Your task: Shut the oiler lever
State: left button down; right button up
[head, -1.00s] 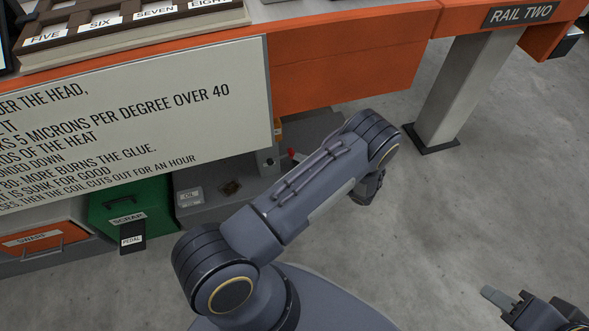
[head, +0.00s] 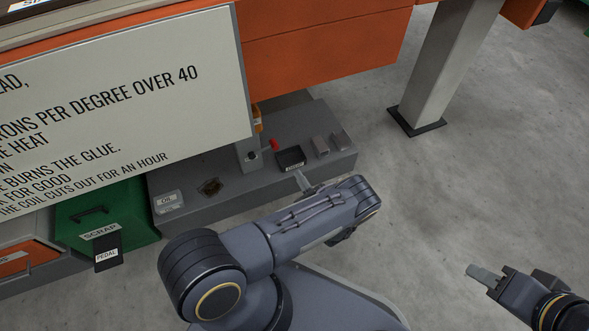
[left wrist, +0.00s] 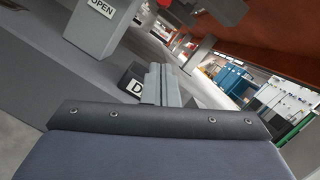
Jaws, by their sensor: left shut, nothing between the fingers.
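A small red knob (head: 273,144) shows beside a grey upright post (head: 248,155) on the low grey base; I take it for the oiler lever's end.
The grey base (head: 230,205) also bears a black tray (head: 291,157), two small grey blocks (head: 321,145) and an OIL-labelled block (head: 167,202). A white sign (head: 120,110) overhangs its left part. A green scrap bin (head: 130,215) stands left.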

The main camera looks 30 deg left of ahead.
aim_at(264, 149)
pick_arm(q)
jog(key=b+x, duration=0.2)
jog(key=x, duration=0.7)
jog(key=shift+f, duration=0.15)
jog(key=shift+s+a+r, duration=0.15)
jog(key=shift+s+r, duration=0.15)
jog(key=shift+r, duration=0.3)
jog(key=shift+s+a+r, duration=0.1)
jog(key=shift+s+r, duration=0.25)
jog(key=shift+r, duration=0.25)
jog(key=shift+s+a+r, duration=0.2)
jog(key=shift+s+r, duration=0.05)
jog(key=shift+r, duration=0.35)
jog(key=shift+r, duration=0.1)
